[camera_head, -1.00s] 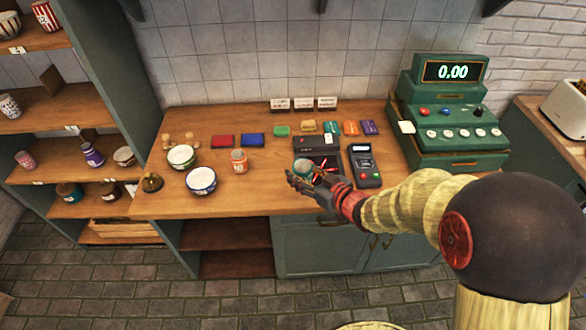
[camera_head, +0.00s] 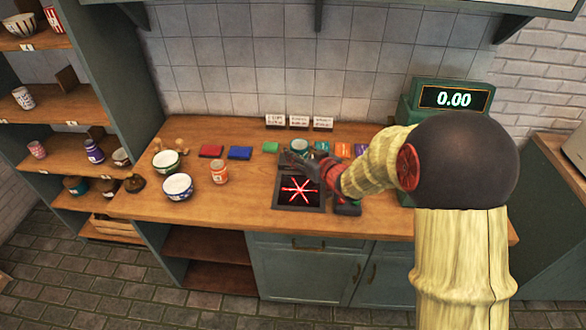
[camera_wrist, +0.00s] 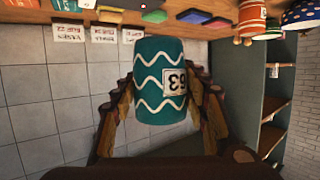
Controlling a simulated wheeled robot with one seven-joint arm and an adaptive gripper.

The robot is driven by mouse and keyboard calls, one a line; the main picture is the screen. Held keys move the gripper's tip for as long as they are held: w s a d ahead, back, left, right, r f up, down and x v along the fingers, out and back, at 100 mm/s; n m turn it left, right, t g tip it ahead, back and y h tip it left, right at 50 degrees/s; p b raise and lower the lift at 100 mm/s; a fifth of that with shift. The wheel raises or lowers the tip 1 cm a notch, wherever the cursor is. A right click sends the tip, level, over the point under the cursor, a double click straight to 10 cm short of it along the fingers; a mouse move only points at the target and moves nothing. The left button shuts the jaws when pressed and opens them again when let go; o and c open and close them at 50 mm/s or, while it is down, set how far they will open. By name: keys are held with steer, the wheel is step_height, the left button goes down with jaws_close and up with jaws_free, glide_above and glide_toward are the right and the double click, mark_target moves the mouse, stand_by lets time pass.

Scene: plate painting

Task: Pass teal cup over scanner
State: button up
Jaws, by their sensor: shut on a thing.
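The teal cup (camera_wrist: 160,92) has white wavy bands and a tag reading 63. My gripper (camera_head: 298,160) is shut on it, with fingers on both sides of the cup in the wrist view. In the head view the cup (camera_head: 299,146) shows just past the far edge of the scanner (camera_head: 284,203), which is a dark panel in the counter with a red star of light. My gripper's hand partly covers the scanner's far side. The height of the cup above the counter is hard to tell.
The green register (camera_head: 454,99) reads 0.00 at the back right. A card terminal (camera_head: 347,208) is partly hidden by my arm. Coloured cards (camera_head: 240,153) lie along the back.

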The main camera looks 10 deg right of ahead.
steer(key=shift+d+f, duration=0.2)
steer(key=shift+d, duration=0.1)
steer(key=shift+a+f+b, duration=0.1)
steer(key=shift+f+b, duration=0.15)
steer(key=shift+b, duration=0.05)
step_height(320, 180, down, 4)
steer(key=b, duration=0.3)
steer(key=shift+r, duration=0.45)
steer(key=shift+p, duration=0.3)
step_height(320, 180, up, 5)
steer(key=p, duration=0.4)
stand_by(0.7)
